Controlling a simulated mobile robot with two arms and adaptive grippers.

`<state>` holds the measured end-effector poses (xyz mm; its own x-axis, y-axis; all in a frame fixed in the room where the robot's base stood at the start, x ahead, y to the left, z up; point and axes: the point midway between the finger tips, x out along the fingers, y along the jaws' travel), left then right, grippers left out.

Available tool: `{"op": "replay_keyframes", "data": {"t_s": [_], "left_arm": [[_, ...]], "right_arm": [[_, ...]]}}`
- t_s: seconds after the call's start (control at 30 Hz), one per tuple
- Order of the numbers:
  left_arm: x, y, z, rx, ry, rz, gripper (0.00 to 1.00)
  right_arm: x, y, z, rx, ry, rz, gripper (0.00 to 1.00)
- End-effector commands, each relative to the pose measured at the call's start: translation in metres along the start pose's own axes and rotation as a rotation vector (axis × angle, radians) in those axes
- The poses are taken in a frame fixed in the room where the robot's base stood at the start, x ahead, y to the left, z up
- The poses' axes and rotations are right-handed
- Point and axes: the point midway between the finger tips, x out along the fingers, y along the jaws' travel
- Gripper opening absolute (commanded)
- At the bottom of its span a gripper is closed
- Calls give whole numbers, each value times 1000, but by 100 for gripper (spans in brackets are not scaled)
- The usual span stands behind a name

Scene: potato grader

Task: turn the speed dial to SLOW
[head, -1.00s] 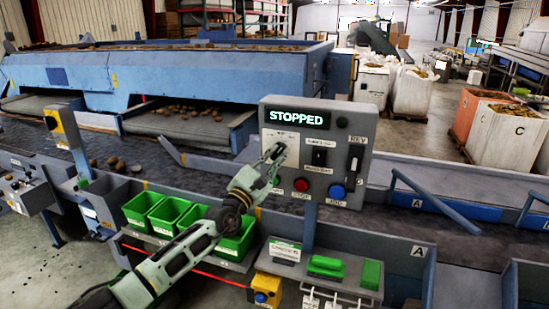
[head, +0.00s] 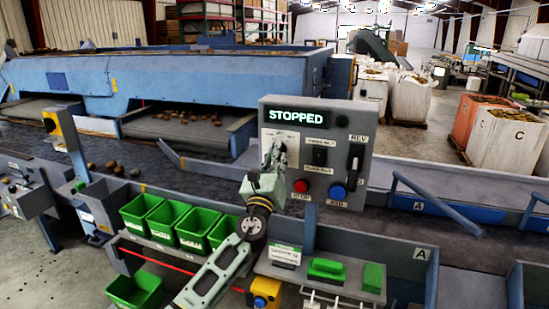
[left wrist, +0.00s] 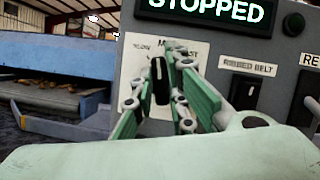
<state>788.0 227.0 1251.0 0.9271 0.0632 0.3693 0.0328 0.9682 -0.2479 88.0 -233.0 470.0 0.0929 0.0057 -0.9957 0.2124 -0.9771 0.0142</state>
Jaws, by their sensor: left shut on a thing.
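The grey control panel (head: 318,185) carries a lit STOPPED display (head: 296,117). My left gripper (head: 273,155) is at the white label plate on the panel's left side and covers the dial in the head view. In the left wrist view, the fingers of my left gripper (left wrist: 166,92) are on both sides of the black speed dial (left wrist: 160,78), shut on it. The dial's knob stands roughly upright. The word SLOW is at the upper left of the label plate (left wrist: 143,50); the fingers hide much of the rest. My right gripper is not in view.
Green bins (head: 168,219) stand at the lower left. A shelf with green blocks (head: 326,268) lies below the panel.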

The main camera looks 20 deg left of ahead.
Motion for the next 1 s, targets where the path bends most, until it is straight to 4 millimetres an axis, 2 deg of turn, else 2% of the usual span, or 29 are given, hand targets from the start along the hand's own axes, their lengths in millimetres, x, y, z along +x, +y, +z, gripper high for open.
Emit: {"op": "replay_keyframes", "data": {"t_s": [0.03,0.5,1.0], "left_arm": [[3,-1,7,-46,-12,18,0],[3,-1,8,-348,-12,141,0],[3,0,9,-432,-13,174,0]], "right_arm": [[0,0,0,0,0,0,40],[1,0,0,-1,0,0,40],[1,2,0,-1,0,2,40]]}}
